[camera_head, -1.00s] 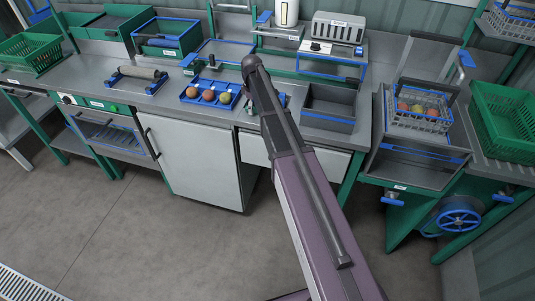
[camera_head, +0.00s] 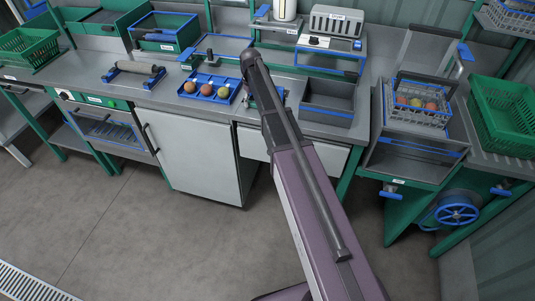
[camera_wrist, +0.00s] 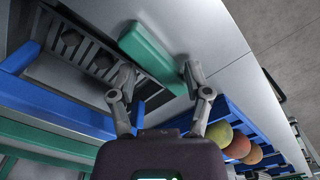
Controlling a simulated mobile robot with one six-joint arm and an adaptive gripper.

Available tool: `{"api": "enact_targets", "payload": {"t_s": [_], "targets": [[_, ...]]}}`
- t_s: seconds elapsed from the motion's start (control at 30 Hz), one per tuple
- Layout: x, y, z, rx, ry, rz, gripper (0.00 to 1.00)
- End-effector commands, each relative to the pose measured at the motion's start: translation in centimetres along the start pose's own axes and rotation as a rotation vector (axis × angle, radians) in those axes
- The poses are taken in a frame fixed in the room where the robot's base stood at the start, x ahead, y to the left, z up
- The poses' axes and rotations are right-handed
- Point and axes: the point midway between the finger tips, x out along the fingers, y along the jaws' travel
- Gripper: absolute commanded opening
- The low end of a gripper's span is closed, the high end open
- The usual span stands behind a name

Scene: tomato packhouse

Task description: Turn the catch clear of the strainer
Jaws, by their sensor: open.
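In the wrist view, a dark slotted grate (camera_wrist: 72,45), which looks like the strainer, lies in a recess on the bench. A green bar (camera_wrist: 147,52), which looks like the catch, lies slantwise with one end over the grate's edge. My gripper (camera_wrist: 158,76) is open and empty, one finger on each side of the bar's near end. I cannot tell whether either finger touches it. In the head view my arm hides the gripper and most of this spot.
A blue tray (camera_head: 211,99) of tomatoes stands close beside my gripper. A grey open bin (camera_head: 328,116) is on its other side. A wire basket (camera_head: 417,116) of tomatoes sits at the right. Bench left of the tray is partly clear.

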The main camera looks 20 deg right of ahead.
Motion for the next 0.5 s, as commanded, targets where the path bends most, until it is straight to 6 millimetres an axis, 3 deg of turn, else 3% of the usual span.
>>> {"api": "enact_targets", "payload": {"t_s": [0.5], "targets": [[0.00, 0.23, 0.01, 0.349, 0.001, 0.000, 0.63]]}}
